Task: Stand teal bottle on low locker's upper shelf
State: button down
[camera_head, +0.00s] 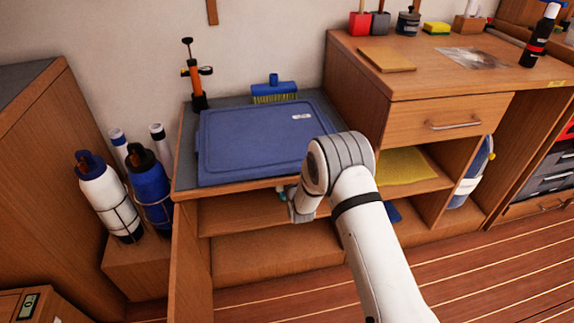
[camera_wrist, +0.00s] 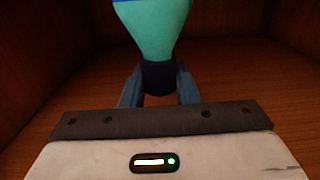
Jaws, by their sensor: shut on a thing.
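The teal bottle (camera_wrist: 152,28) shows in the wrist view, its dark neck (camera_wrist: 158,76) between the two blue-grey fingers of my gripper (camera_wrist: 158,90). My gripper is shut on that neck, and the teal body widens away from it. Wooden walls and a wooden surface surround the bottle. In the head view my arm reaches to the front opening of the low locker, under its top, at the upper shelf (camera_head: 240,213). The bottle is almost wholly hidden there by the locker top and my wrist. I cannot tell whether its base touches the shelf.
The locker's door (camera_head: 188,260) stands open at the left. A blue lid (camera_head: 255,140), a brush (camera_head: 274,92) and an orange pump (camera_head: 196,85) are on the locker top. Two strapped bottles stand left of it. A workbench (camera_head: 440,83) adjoins at the right.

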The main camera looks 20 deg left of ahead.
jog(key=shift+f, duration=0.15)
jog(key=c, duration=1.1)
grip_release()
jog(key=shift+r, duration=0.2)
jog(key=shift+s+d, duration=0.2)
jog(key=shift+s, duration=0.1)
jog(key=p+v, duration=0.2)
jog(key=v, duration=0.9)
jog(key=shift+s+d+f, duration=0.1)
jog(key=shift+s+d, duration=0.05)
jog(key=shift+s, duration=0.05)
